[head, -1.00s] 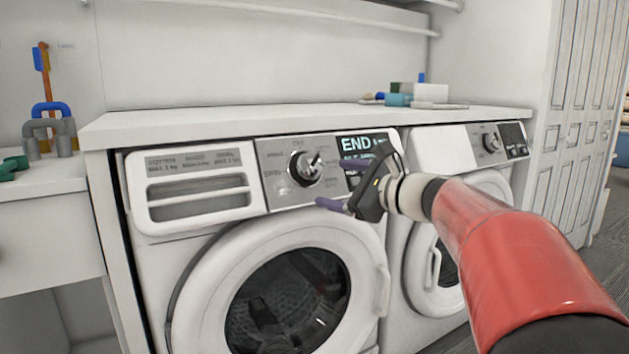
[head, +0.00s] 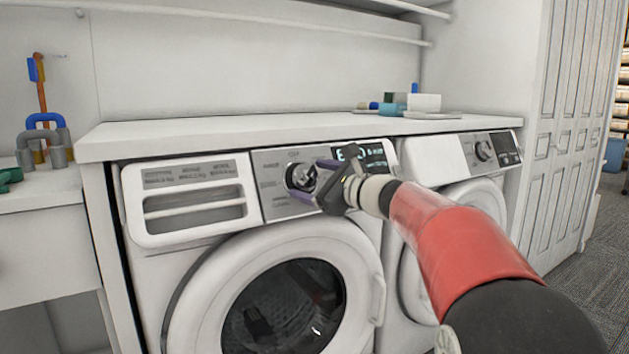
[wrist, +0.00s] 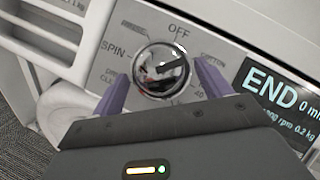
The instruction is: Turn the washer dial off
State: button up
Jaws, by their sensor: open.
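The washer dial (head: 299,177) is a round chrome knob on the grey control panel of the left machine. In the wrist view the dial (wrist: 161,70) lies between the two purple fingers, with OFF printed above it and SPIN to its left. A dark mark on the knob points to the upper right, not straight at OFF. My gripper (head: 307,183) is open, its fingers on either side of the dial; it also shows in the wrist view (wrist: 160,85). I cannot tell whether either finger touches the knob. The washer display (wrist: 275,92) reads END.
A second machine with its own dial (head: 485,151) stands to the right. The white counter (head: 250,134) runs above both machines, with boxes (head: 424,103) at its back right. Blue and grey padlock-like shapes (head: 45,122) stand on the left shelf.

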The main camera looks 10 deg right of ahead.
jog(key=c, duration=1)
jog(key=shift+n, duration=0.3)
jog(key=n+g, duration=0.1)
jog(key=n+g+y+p, duration=0.1)
jog(key=n, duration=0.1)
jog(key=n+p, duration=0.1)
jog(key=n, duration=0.1)
jog(key=shift+w+d+r+g, duration=0.2)
jog(key=shift+r+g, duration=0.1)
jog(key=shift+g, duration=0.1)
jog(key=shift+r+n+g+p, duration=0.1)
jog(key=shift+n+g+p, duration=1.2)
jog(key=shift+n, duration=0.9)
jog(key=shift+w, duration=0.1)
jog(key=o, duration=1)
